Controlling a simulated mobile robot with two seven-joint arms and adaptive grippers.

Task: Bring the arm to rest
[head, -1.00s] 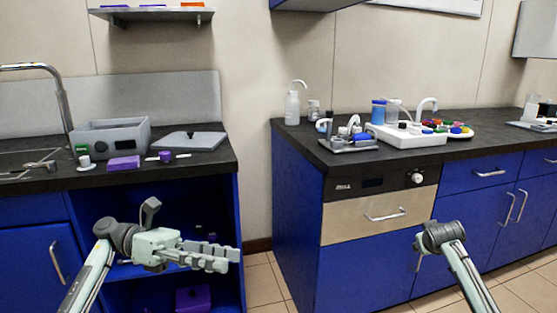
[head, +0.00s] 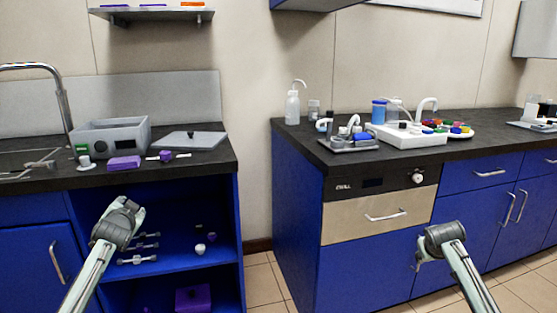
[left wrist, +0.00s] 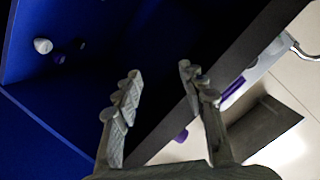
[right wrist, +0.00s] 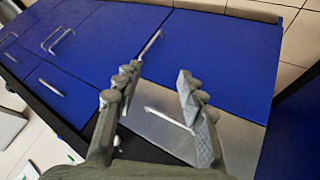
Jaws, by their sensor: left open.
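My left arm (head: 95,265) is raised in front of the open blue cabinet under the left counter; its wrist hides most of its gripper in the head view. In the left wrist view my left gripper (left wrist: 160,72) is open and empty, fingers apart. My right arm (head: 465,275) is in front of the blue drawers of the right counter. In the right wrist view my right gripper (right wrist: 158,75) is open with nothing between its fingers. The drawer fronts lie beyond it, apart from the fingertips as far as I can tell.
The left counter (head: 215,158) holds a grey box (head: 110,137), a grey lid (head: 192,141) and purple pieces. A white tray (head: 425,139) with coloured caps stands on the right counter. The cabinet shelf (head: 185,258) holds small items. Floor shows between the counters.

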